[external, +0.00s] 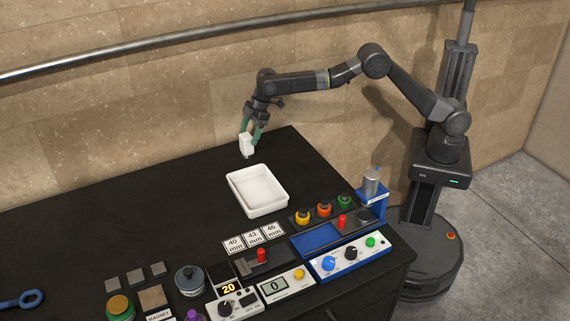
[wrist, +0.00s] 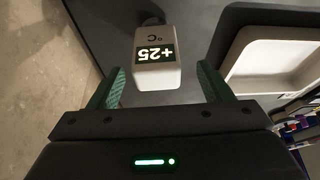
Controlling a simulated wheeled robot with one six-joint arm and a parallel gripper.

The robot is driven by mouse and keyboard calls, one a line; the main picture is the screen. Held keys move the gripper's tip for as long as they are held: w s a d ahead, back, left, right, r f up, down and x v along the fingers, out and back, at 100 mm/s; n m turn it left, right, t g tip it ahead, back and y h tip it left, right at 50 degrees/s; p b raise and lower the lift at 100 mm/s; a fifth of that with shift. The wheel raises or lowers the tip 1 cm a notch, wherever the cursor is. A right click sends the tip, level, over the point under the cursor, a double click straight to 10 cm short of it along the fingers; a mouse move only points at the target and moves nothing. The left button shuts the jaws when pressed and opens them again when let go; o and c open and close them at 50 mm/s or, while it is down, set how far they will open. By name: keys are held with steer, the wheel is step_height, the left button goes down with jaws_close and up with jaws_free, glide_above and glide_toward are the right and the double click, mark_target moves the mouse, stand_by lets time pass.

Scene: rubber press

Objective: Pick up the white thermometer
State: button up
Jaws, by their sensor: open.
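The white thermometer (external: 246,144) stands on the black tabletop near the back, left of my arm's base. In the wrist view the thermometer (wrist: 157,58) shows a dark display reading +25 and °C, upside down. My gripper (external: 252,136) is at the thermometer, pointing down. In the wrist view its two green fingers (wrist: 160,88) are apart, one to each side of the thermometer, with gaps visible. Whether the thermometer's foot touches the table is hard to tell.
A white tray (external: 284,205) lies just in front and to the right of the thermometer; its edge also shows in the wrist view (wrist: 222,75). Control boxes, knobs and jars crowd the front edge. The wall is close behind. The table's left middle (external: 110,225) is clear.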

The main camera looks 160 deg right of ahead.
mark_target(243, 154)
steer(key=x, duration=0.1)
steer(key=p+x, duration=0.1)
steer(key=x, duration=0.3)
steer(key=shift+s+f, duration=0.15)
steer(key=shift+s, duration=0.1)
steer(key=shift+c, duration=0.2)
